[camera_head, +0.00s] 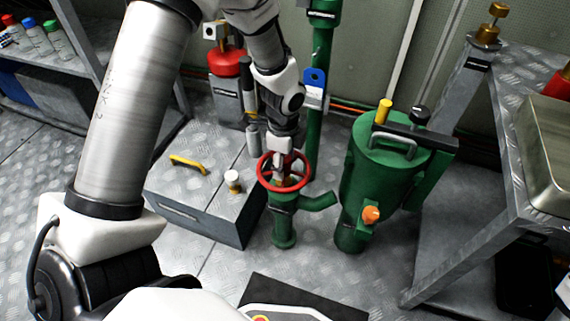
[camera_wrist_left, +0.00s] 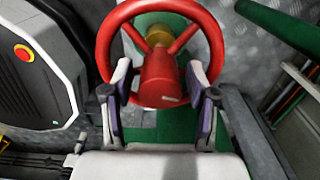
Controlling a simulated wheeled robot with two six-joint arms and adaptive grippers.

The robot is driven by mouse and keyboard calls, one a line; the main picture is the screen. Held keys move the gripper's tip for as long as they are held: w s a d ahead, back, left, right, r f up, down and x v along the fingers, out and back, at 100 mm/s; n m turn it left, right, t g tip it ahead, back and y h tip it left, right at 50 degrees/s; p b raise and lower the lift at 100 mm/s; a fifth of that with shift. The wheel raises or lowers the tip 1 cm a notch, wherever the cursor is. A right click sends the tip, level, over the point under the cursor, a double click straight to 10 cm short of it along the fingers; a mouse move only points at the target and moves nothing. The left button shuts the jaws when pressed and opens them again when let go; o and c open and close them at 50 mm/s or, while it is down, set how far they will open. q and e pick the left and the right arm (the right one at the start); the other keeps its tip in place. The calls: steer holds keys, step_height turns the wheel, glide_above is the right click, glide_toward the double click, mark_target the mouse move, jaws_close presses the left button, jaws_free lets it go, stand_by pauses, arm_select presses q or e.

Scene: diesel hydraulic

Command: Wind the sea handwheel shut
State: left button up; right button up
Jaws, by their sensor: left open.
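The red sea handwheel (camera_head: 302,181) sits on top of a green valve pipe (camera_head: 284,228) in the middle of the head view. My left gripper (camera_head: 282,158) comes down over the wheel from above. In the left wrist view the wheel's red rim (camera_wrist_left: 196,18), spokes and brass-coloured centre (camera_wrist_left: 158,36) show. A thick red part of the wheel (camera_wrist_left: 158,84) lies between the two fingers of the left gripper (camera_wrist_left: 158,92). The fingers are apart, with a visible gap on each side of it. My right gripper is not in view.
A green cylindrical strainer (camera_head: 385,175) with an orange knob stands right of the wheel. A grey box (camera_head: 208,215) with a yellow handle lies to its left. A tall green pipe (camera_head: 323,70) with a blue tag rises behind. A metal bench (camera_head: 500,120) stands at the right.

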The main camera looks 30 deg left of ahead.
arm_select(q)
steer(key=n, duration=0.4)
steer(key=shift+n, duration=0.3)
steer(key=n, duration=1.2)
steer(key=c, duration=1)
steer(key=m, duration=1.3)
steer(key=shift+m, duration=0.3)
steer(key=o, duration=1.2)
steer(key=shift+f, duration=0.1)
